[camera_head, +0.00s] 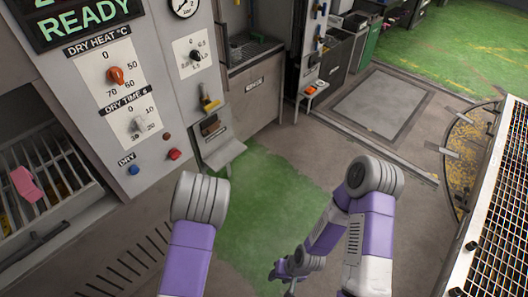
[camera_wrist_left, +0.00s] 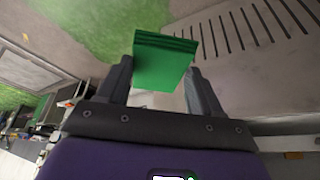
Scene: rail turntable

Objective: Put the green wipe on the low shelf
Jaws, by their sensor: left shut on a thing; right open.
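The green wipe (camera_wrist_left: 163,62) is a folded green block in the left wrist view. My left gripper (camera_wrist_left: 158,70) is shut on it, with a dark finger on each side, and holds it above the floor. The head view shows my left arm, but its gripper and the wipe are out of sight. My right gripper (camera_head: 288,277) is open, low over the floor at the bottom middle. A small grey shelf (camera_head: 222,152) juts from the cabinet's lower side.
A control panel (camera_head: 120,90) with knobs and buttons fills the left. A pink item (camera_head: 25,184) lies on a wire rack at far left. A large mesh table (camera_head: 495,220) stands at right. Green-painted floor (camera_head: 265,195) is clear between the arms and cabinet.

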